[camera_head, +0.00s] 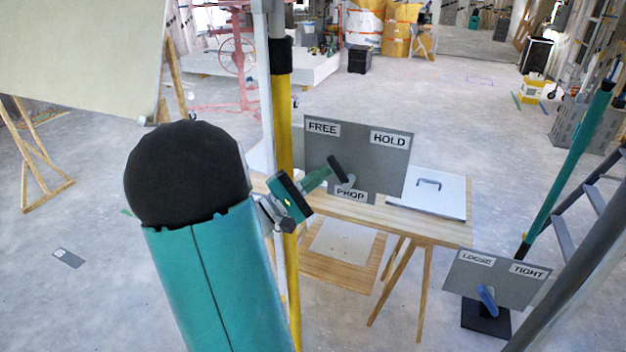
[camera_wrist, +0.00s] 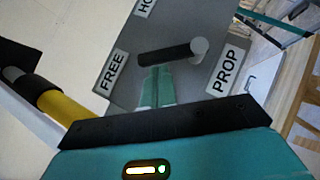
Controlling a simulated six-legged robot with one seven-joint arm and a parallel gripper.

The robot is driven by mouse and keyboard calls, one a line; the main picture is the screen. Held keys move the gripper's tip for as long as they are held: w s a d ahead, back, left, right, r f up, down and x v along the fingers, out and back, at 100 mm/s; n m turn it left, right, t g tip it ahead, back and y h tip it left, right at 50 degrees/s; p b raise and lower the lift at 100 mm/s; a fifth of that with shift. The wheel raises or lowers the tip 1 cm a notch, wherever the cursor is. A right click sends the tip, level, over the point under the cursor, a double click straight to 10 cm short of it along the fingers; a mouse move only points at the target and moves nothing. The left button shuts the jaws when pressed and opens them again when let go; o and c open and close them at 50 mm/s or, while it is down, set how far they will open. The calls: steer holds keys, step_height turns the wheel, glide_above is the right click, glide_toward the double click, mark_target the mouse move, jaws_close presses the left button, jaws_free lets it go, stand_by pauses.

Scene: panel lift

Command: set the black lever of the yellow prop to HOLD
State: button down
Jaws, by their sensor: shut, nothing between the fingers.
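The yellow prop (camera_head: 282,120) stands upright as a pole left of its grey sign plate (camera_head: 375,150), marked FREE, HOLD and PROP. The black lever (camera_head: 337,165) slants up-left from its grey pivot, toward FREE. In the wrist view the black lever (camera_wrist: 165,54) also points from the round knob toward FREE, away from PROP. My gripper (camera_head: 329,168) is shut and empty, its green fingers reaching to the lever from the left. In the wrist view the fingertips of my gripper (camera_wrist: 155,70) are right beside the lever's free half; I cannot tell whether they touch it.
A wooden trestle table (camera_head: 440,228) stands behind the prop, with a white lidded panel (camera_head: 435,200) on it. A second plate (camera_head: 492,280), marked LOOSE and TIGHT, has a blue lever at lower right. A ladder (camera_head: 575,240) and teal pole (camera_head: 565,170) stand right. Floor behind is mostly clear.

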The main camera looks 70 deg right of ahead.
mark_target(347, 164)
steer(key=shift+s+r+m+y, duration=0.1)
steer(key=shift+r+m+y, duration=0.25)
steer(key=shift+m+y, duration=0.3)
steer(key=shift+s+r+m+t+y, duration=0.15)
steer(key=shift+r+m+t+y, duration=0.25)
steer(key=shift+m, duration=0.45)
steer(key=shift+s+a+r+m+t+y, duration=0.1)
steer(key=shift+s+r+m+t+y, duration=0.4)
steer(key=shift+s+m+t+y, duration=0.5)
steer(key=shift+s+a+r+m+t+y, duration=0.1)
steer(key=shift+s+r+m+t+y, duration=0.65)
steer(key=shift+m+t, duration=0.65)
steer(key=shift+s+a+r+m+t+y, duration=0.1)
steer(key=shift+s+r+m+t+y, duration=0.15)
steer(key=shift+s+m+t+y, duration=0.95)
steer(key=shift+w+m+g+h, duration=0.1)
steer(key=shift+m+g+h, duration=0.2)
steer(key=shift+h, duration=0.2)
steer(key=shift+w, duration=0.1)
